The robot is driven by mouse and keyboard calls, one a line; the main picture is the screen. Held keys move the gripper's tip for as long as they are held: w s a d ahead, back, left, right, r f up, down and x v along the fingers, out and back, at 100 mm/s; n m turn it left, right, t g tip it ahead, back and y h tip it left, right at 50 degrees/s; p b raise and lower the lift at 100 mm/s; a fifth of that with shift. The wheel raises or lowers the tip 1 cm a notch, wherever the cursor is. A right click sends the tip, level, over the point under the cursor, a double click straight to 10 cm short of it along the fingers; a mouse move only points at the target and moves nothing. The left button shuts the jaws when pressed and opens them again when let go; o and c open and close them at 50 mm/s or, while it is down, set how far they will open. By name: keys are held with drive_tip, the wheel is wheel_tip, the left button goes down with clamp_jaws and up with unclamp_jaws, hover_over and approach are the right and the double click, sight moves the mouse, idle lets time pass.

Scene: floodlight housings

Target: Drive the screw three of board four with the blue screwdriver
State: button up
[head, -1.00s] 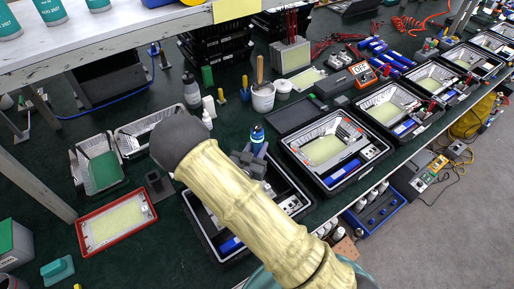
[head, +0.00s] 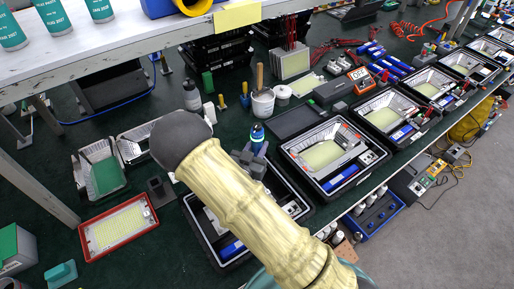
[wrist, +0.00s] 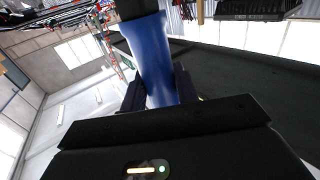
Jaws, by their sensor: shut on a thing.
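My gripper (wrist: 160,92) is shut on the blue screwdriver (wrist: 151,55), which fills the space between the two dark fingers in the wrist view. In the head view the screwdriver (head: 257,136) stands roughly upright, its blue handle showing beside my arm. My gripper (head: 250,163) is above the nearest black-framed floodlight housing (head: 296,206), partly behind my arm. The screwdriver's tip and the screws in that housing are hidden or too small to make out. I cannot tell which board is number four.
Another open housing (head: 324,155) stands just right, with more in a row toward the far right. A red-framed light panel (head: 118,225) and a white housing with a green panel (head: 101,170) lie left. A white pot (head: 263,103) stands behind. A shelf (head: 130,35) overhangs the back left.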

sight(255, 142)
drive_tip(key=shift+r+p, duration=1)
drive_tip(key=shift+r, duration=1.05)
